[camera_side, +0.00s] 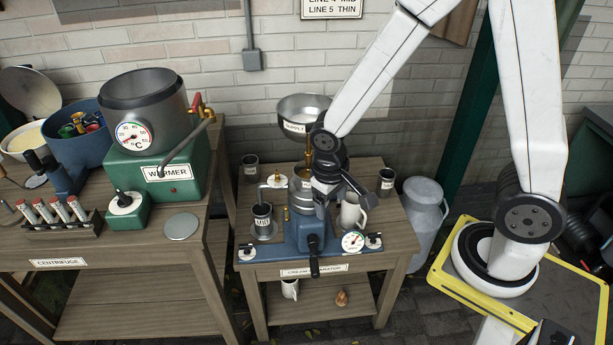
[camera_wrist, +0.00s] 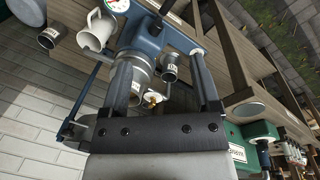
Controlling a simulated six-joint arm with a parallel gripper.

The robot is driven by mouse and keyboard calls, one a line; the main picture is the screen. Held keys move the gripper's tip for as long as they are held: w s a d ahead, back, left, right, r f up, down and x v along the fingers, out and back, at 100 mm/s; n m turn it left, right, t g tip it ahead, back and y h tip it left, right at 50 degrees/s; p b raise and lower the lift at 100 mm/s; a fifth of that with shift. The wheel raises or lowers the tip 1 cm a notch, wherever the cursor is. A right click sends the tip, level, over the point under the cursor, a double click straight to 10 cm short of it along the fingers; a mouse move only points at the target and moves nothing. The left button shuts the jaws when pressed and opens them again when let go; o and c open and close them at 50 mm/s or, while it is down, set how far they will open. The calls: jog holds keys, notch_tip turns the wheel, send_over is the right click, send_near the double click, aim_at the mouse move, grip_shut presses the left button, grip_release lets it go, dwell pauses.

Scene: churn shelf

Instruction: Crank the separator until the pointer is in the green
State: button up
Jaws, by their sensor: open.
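The separator (camera_side: 302,232) is a blue machine with a metal bowl body on the right bench. Its dark crank handle (camera_side: 314,268) hangs down at the front. The round white gauge (camera_side: 352,241) sits at its front right; its pointer is too small to read. In the wrist view the blue base (camera_wrist: 150,42) is at the top, with part of the gauge (camera_wrist: 117,5) at the edge. My gripper (camera_wrist: 163,75) is open, its fingers spread across the view of the metal bowl. In the side view it is above the machine, behind the crank and apart from it.
A supply bowl (camera_side: 303,107) stands above the separator. A MID cup (camera_side: 263,220) is at its left and a white jug (camera_side: 352,213) at its right. The left bench holds a green warmer (camera_side: 160,165) and several tubes in a rack (camera_side: 55,213). A milk can (camera_side: 424,212) stands at right.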

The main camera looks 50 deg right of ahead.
notch_tip(320, 180, down, 8)
jog(key=w+a+m+g+h, duration=0.1)
jog(key=w+a+g+h, duration=0.1)
jog(key=h, duration=0.2)
jog(key=m+t+h, duration=0.2)
jog(key=t+h, duration=0.5)
send_near(313, 274)
jog(key=x, duration=0.3)
jog(key=shift+w+f, duration=0.1)
jog(key=shift+f, duration=0.15)
jog(key=shift+d, duration=0.15)
jog(key=shift+x, duration=3.95)
jog(key=shift+w+d, duration=0.15)
jog(key=shift+d, duration=0.15)
grip_shut()
